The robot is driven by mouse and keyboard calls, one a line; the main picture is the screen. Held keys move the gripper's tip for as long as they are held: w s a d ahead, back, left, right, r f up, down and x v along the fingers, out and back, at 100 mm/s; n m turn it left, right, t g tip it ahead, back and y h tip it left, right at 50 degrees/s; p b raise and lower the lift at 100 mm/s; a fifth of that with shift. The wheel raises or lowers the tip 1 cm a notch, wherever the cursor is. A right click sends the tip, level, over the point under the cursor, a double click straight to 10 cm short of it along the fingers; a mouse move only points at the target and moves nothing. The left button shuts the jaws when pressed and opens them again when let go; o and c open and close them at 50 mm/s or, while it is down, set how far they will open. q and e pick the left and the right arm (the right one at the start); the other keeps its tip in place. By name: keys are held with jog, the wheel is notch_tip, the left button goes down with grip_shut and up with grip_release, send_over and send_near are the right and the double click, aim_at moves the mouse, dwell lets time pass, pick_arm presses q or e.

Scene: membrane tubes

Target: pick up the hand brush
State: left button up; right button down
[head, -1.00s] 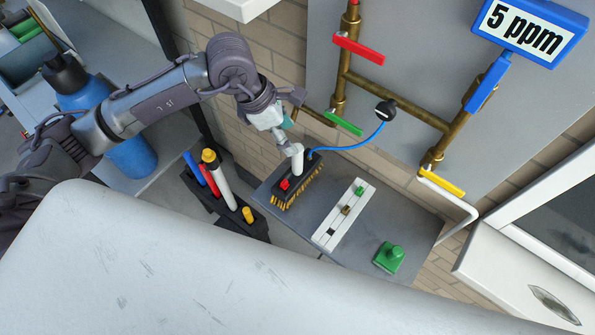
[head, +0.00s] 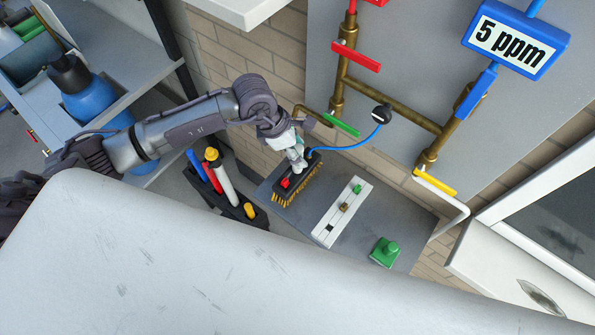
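The hand brush (head: 305,186) has a dark body and yellow bristles along its front side. It lies on the grey shelf in the middle of the head view, with a red piece (head: 285,183) at its left end. My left gripper (head: 299,165) points down from above, at the brush's upper side, and covers part of it. The light grey fingers overlap the brush in the picture; whether they are open, or closed on it, cannot be told. My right gripper is not in view.
A white strip with small blocks (head: 337,226) and a green piece (head: 385,252) share the grey shelf (head: 375,215). A black rack (head: 236,216) with markers stands left. Brass pipes (head: 392,103) and a blue hose (head: 352,146) are behind. A blue bottle (head: 95,105) stands left.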

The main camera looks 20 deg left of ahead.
pick_arm(q)
grip_shut()
jog(key=shift+w+r, duration=0.1)
jog(key=shift+w, duration=0.05)
jog(key=shift+r, duration=0.1)
